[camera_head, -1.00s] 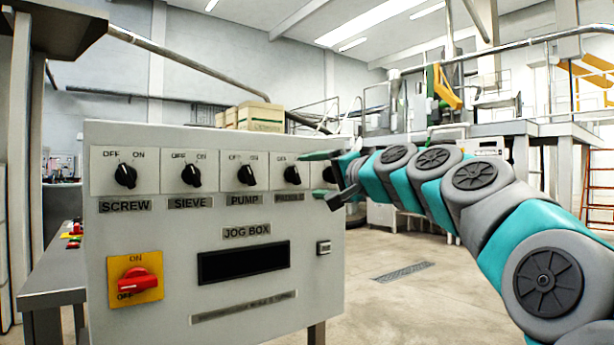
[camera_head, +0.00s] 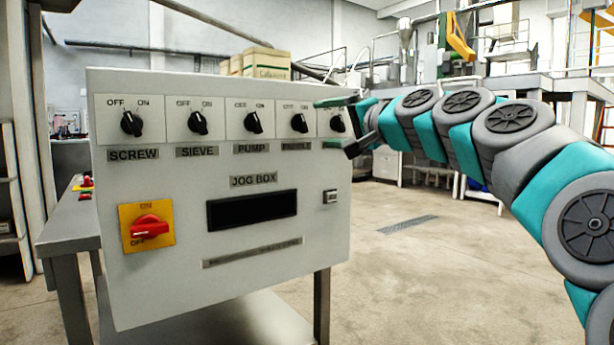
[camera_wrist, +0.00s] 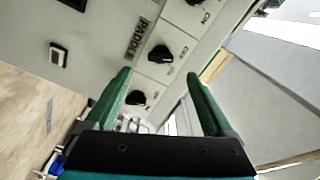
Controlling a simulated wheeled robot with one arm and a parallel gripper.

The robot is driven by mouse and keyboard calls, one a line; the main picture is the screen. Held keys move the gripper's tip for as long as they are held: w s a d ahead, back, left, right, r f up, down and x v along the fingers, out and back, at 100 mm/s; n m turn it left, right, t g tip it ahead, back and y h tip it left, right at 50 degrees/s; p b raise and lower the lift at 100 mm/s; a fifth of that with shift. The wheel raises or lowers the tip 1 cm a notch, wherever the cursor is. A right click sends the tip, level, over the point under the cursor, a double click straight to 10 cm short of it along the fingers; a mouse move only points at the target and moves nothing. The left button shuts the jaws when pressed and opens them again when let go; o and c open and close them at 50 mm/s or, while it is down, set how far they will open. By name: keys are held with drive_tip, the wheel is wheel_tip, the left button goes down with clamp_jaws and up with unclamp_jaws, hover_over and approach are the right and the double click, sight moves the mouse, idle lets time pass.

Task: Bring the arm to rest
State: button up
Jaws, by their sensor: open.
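My gripper (camera_head: 328,123) is open at the right edge of the grey jog box (camera_head: 250,222) in the head view. Its two green-tipped fingers lie in front of or beside the rightmost knob (camera_head: 337,124) and partly overlap it. In the wrist view my gripper (camera_wrist: 162,100) has its fingers apart with nothing held between them. The panel's PADDLE label (camera_wrist: 138,38) and black knobs (camera_wrist: 160,54) show beyond the fingers. My arm reaches in from the right side of the head view. Whether a finger touches the panel I cannot tell.
The jog box has a row of black knobs, a red switch (camera_head: 149,227) on a yellow plate and a dark display (camera_head: 252,210). A metal table (camera_head: 70,235) stands at left. Open concrete floor (camera_head: 440,265) lies to the right, with a floor grate (camera_head: 408,224).

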drive_tip(key=s+a+f+n+g+h, duration=0.1)
drive_tip(key=s+a+f+n+g, duration=0.2)
drive_tip(key=f, duration=0.6)
drive_tip(key=s+a+f+n+g, duration=0.1)
drive_tip(key=s+a+f+g, duration=0.2)
drive_tip(key=s+a+f, duration=0.35)
drive_tip(key=s+d+f+n+g+h, duration=0.1)
drive_tip(key=s+f+g, duration=0.1)
drive_tip(key=s+f, duration=0.35)
drive_tip(key=s+d+f+n+g+h, duration=0.1)
drive_tip(key=s+f, duration=0.2)
drive_tip(key=f, duration=0.6)
drive_tip(key=s+d+f+g+h, duration=0.1)
drive_tip(key=s+f+g+h, duration=0.1)
drive_tip(key=s+f, duration=0.35)
drive_tip(key=s+d+f+g+h, duration=0.1)
drive_tip(key=s+d+f+g, duration=0.15)
drive_tip(key=s+f, duration=0.35)
drive_tip(key=s+d+f+n+g+h, duration=0.1)
drive_tip(key=s+d+f+g+h, duration=0.1)
drive_tip(key=s+d+f, duration=0.4)
drive_tip(key=s+d+f+g+h, duration=0.15)
drive_tip(key=s+f, duration=0.25)
drive_tip(key=s, duration=0.4)
wheel_tip(320, 180, up, 12)
drive_tip(key=p, duration=1.2)
drive_tip(key=shift+s+d+p, duration=0.25)
drive_tip(key=shift+s+p, duration=0.1)
drive_tip(key=shift+s, duration=0.05)
drive_tip(key=shift+y, duration=0.25)
